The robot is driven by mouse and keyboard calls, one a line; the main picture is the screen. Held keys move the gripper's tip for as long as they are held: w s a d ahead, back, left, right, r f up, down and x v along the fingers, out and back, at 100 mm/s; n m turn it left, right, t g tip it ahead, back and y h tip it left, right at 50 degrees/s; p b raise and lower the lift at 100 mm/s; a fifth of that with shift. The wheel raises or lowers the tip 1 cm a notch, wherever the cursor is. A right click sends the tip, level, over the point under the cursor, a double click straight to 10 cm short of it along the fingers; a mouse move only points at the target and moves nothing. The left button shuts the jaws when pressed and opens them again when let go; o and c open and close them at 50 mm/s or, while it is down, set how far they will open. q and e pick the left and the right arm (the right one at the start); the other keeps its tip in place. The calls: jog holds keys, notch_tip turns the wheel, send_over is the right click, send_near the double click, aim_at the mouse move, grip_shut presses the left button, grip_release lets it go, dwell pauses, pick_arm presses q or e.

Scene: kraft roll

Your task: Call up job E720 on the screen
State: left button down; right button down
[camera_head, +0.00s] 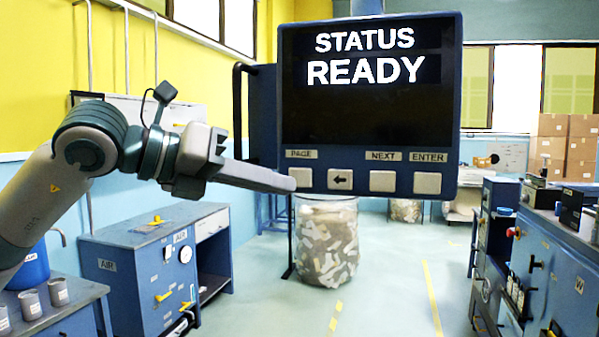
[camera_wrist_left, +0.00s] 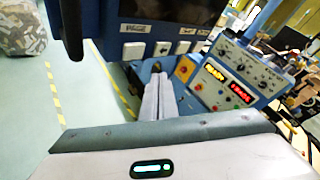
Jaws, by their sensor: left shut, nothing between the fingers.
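The screen (camera_head: 365,115) is a dark display in a blue housing and reads "STATUS READY". Below it sit four square white buttons: PAGE (camera_head: 302,178), a left arrow (camera_head: 340,180), NEXT (camera_head: 383,182) and ENTER (camera_head: 427,183). My left gripper (camera_head: 288,184) is shut and empty, its tip beside the lower left of the PAGE button in the head view. I cannot tell whether it touches the button. In the left wrist view the shut fingers (camera_wrist_left: 158,85) appear below the button row, and part of the screen (camera_wrist_left: 170,10) shows above. My right gripper is out of view.
A blue cabinet (camera_head: 135,265) with gauges stands at left, near grey cups (camera_head: 30,303). A bin of scraps (camera_head: 327,240) stands behind the screen. Blue machinery (camera_head: 550,265) lines the right side. The floor between has yellow lines and is mostly clear.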

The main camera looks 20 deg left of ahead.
aim_at(300, 177)
pick_arm(q)
jog(key=w, duration=0.4)
jog(key=shift+w+d, duration=0.1)
jog(key=shift+w, duration=0.2)
dwell(1.5)
jog(key=shift+w, duration=0.1)
dwell(0.4)
jog(key=shift+w, duration=0.35)
